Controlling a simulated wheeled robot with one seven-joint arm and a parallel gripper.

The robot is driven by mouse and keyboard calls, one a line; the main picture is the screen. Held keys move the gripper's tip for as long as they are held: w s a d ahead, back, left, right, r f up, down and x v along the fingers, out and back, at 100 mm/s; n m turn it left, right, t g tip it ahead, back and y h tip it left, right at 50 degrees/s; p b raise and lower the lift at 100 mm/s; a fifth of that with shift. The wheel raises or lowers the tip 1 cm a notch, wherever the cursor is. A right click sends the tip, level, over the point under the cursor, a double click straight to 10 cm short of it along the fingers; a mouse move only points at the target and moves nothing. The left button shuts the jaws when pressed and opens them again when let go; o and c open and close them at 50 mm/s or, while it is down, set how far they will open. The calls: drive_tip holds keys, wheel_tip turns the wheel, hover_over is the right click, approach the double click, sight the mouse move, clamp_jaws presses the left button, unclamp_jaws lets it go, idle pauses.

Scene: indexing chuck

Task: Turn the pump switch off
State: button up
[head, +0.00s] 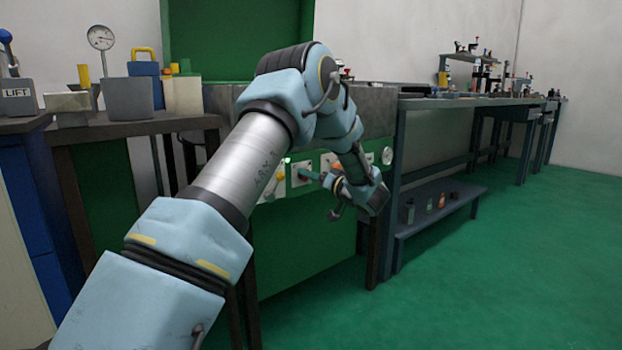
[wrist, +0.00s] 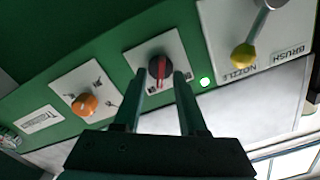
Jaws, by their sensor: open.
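A red and black rotary switch (wrist: 159,67) sits on a white plate on the green panel in the wrist view. Its red bar runs roughly along the direction of my fingers. My gripper (wrist: 158,80) is open, with one fingertip on each side of the switch and a gap visible on both sides. I cannot tell whether the tips touch the plate. No pump label is readable.
An orange knob (wrist: 85,104) is left of the switch in the wrist view. A lit green lamp (wrist: 205,82) and a yellow-tipped lever (wrist: 243,55) marked NOZZLE and BRUSH are on the right. A low bench (head: 440,210) stands right of the green cabinet (head: 305,245).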

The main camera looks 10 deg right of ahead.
clamp_jaws()
idle(0.3)
idle(0.3)
